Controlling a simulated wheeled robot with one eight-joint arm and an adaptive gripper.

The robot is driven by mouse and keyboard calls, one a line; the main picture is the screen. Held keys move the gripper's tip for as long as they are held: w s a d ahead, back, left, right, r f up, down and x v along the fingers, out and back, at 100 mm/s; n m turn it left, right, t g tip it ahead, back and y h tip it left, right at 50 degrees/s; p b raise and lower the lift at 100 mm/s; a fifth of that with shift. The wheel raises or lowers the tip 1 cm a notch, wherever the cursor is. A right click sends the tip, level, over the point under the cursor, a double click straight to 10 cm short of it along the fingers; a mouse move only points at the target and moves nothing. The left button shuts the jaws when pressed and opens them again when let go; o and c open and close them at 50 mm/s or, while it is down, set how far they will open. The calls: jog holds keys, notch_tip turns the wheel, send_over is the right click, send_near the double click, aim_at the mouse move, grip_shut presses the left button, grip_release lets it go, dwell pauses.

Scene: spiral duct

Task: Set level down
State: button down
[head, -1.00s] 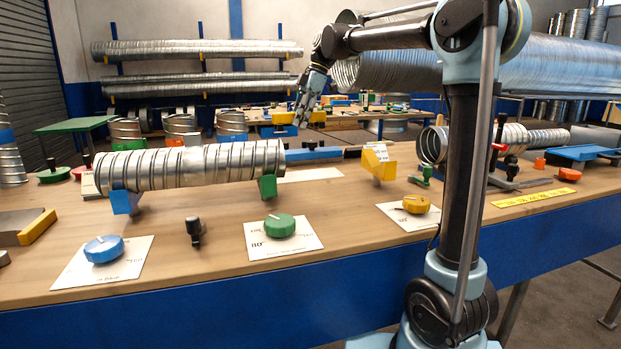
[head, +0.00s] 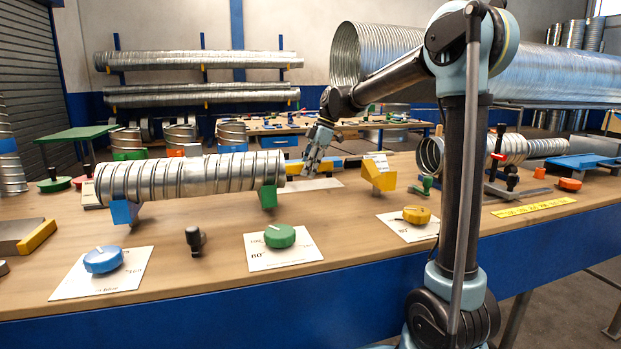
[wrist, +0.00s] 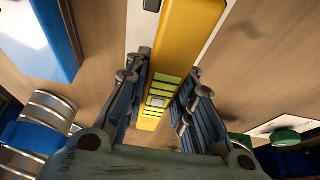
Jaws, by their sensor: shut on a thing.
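The level is a yellow bar with green-yellow vial windows. In the wrist view the level (wrist: 180,50) runs up the picture between the fingers of my gripper (wrist: 160,105), which is shut on it. In the head view my gripper (head: 312,166) points down behind the right end of the spiral duct, low over the bench. A yellow end of the level (head: 293,167) shows beside the fingers. A white sheet (head: 318,185) lies on the bench just below. I cannot tell whether the level touches it.
The spiral duct (head: 190,177) rests on a blue support (head: 125,211) and a green support (head: 267,197) in front. A yellow angled block (head: 379,176) stands to the right. Blue, green and yellow dials sit on cards along the front.

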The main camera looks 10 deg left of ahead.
jog(key=shift+f, duration=1.25)
jog(key=shift+f, duration=0.15)
jog(key=c, duration=1.4)
grip_release()
jog(key=shift+o, duration=0.2)
jog(key=v, duration=1.2)
